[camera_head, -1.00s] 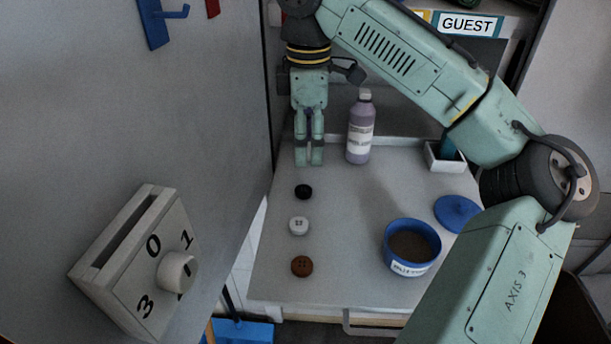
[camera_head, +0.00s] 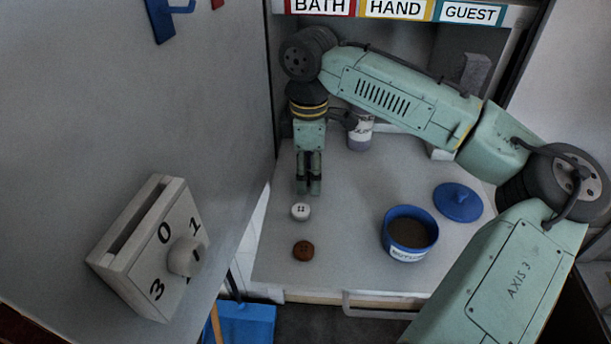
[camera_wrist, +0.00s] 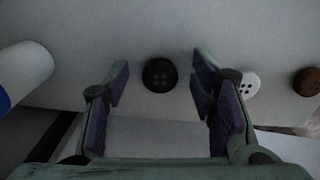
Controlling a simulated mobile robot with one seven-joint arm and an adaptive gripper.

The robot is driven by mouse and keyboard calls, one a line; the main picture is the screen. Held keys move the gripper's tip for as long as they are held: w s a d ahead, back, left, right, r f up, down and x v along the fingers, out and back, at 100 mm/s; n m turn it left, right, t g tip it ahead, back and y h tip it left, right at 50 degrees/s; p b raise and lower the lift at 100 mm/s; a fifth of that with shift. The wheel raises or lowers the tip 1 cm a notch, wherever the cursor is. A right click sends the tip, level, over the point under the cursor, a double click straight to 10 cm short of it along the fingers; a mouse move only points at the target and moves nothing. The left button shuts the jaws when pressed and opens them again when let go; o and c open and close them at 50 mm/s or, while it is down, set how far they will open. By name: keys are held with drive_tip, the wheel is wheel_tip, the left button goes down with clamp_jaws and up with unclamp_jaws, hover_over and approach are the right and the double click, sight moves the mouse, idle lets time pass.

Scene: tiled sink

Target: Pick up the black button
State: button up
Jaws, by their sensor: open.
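The black button (camera_wrist: 160,75) lies flat on the grey counter in the wrist view, between the two open fingertips of my gripper (camera_wrist: 160,85) and slightly beyond them. It looks round, with several holes. I cannot tell whether the fingertips touch the counter.
A white button (camera_head: 300,212) and a brown button (camera_head: 303,251) lie in front of my gripper. A blue bowl (camera_head: 384,228) with dark contents and its blue lid (camera_head: 458,203) are to the right. A bottle (camera_head: 360,132) stands behind. A wall is close on the left.

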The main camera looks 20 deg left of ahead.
drive_tip(key=c, duration=0.9)
drive_tip(key=shift+r, duration=0.1)
